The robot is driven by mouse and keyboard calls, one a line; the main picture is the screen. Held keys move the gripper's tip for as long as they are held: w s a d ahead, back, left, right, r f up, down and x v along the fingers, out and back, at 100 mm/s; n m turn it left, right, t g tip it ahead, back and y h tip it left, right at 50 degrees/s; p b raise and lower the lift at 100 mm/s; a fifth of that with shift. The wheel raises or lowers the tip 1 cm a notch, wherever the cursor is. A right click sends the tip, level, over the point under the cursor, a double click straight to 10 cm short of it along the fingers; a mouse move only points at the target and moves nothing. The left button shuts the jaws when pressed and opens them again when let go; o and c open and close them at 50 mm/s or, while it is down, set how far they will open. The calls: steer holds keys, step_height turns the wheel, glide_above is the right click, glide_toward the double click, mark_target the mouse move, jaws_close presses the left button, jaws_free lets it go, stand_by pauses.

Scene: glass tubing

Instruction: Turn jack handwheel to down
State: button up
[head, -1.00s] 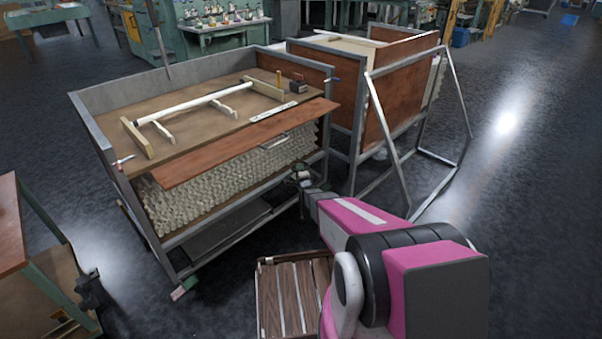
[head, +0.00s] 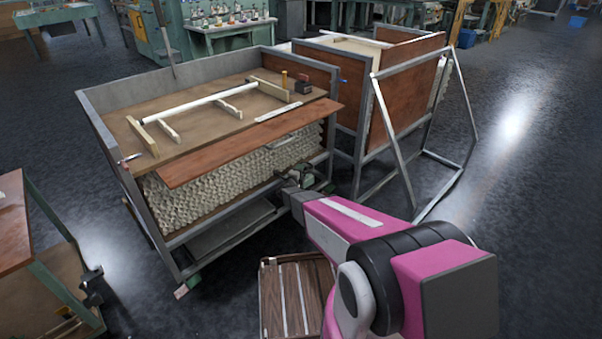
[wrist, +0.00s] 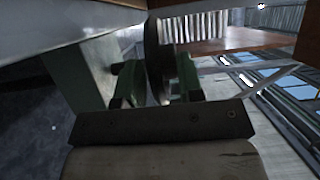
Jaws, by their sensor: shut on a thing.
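My gripper (head: 291,182) is low at the near right corner post of the metal cart (head: 178,258). In the wrist view, the two green fingers of my gripper (wrist: 158,82) stand on either side of a dark, narrow, upright disc, which looks like the jack handwheel (wrist: 154,50). My gripper is shut on it. The wheel's lower part is hidden behind the dark palm bar. In the head view the wheel cannot be made out clearly behind my wrist. Its turned position cannot be told.
A reddish-brown board (head: 250,146) juts from the cart front above my gripper. A slatted wooden crate (head: 295,290) lies on the floor beside my arm. A metal frame (head: 455,120) stands to the right. A wooden-topped bench (head: 14,215) is at left. Open floor lies between bench and cart.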

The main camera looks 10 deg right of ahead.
steer(key=shift+w+a+m+g+h, duration=0.15)
steer(key=shift+m+g+h, duration=0.3)
steer(key=shift+h, duration=0.25)
steer(key=shift+m, duration=0.25)
steer(key=o, duration=0.9)
steer(key=v, duration=1)
steer(key=shift+s+a, duration=0.2)
steer(key=shift+a, duration=0.15)
